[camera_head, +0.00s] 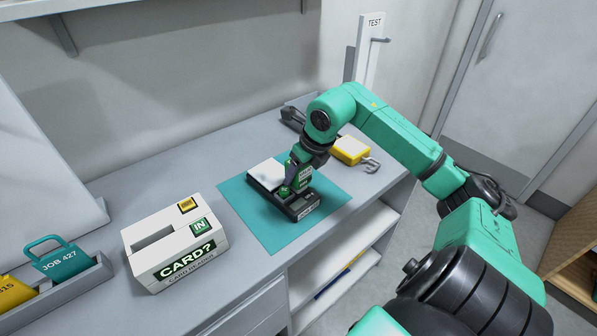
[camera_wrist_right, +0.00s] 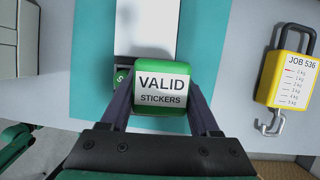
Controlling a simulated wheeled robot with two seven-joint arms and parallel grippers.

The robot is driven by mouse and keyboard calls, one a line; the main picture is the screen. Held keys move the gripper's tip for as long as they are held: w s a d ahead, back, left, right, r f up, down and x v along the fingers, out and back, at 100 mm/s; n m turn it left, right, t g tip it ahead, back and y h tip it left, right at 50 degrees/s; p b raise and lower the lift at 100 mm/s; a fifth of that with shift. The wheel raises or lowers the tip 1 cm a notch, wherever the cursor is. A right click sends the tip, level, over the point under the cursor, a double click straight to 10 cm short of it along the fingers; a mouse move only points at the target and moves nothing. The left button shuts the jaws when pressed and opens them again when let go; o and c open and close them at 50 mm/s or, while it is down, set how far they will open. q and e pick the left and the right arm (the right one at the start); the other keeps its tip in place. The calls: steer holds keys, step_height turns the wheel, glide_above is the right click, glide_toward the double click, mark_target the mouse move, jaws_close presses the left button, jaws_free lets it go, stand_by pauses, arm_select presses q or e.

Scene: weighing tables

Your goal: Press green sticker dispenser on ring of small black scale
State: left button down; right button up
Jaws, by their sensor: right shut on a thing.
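The green sticker dispenser, labelled VALID STICKERS, (camera_wrist_right: 163,87) is between the fingers of my right gripper (camera_wrist_right: 163,110), which is shut on it. In the head view the right gripper (camera_head: 296,182) holds the dispenser (camera_head: 304,178) over the front part of the small black scale (camera_head: 302,210). The scale has a pale weighing plate (camera_head: 266,174) and lies on a teal mat (camera_head: 262,226). In the wrist view the plate (camera_wrist_right: 146,30) is beyond the dispenser. The dispenser hides the ring, and I cannot tell whether it touches the scale. My left gripper is not in view.
A yellow hanging scale labelled JOB 536 (camera_wrist_right: 288,68) lies right of the mat, also in the head view (camera_head: 350,150). A white card reader (camera_head: 172,246) stands left of the mat. Coloured tags, one a teal JOB 427 tag (camera_head: 58,262), sit in a grey tray at far left.

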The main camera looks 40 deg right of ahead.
steer(key=shift+s+f, duration=0.1)
steer(key=shift+f, duration=0.1)
stand_by(0.6)
steer(key=shift+r, duration=0.1)
step_height(320, 180, up, 7)
steer(key=p, duration=0.4)
steer(key=shift+r+p, duration=0.1)
steer(key=shift+p, duration=0.25)
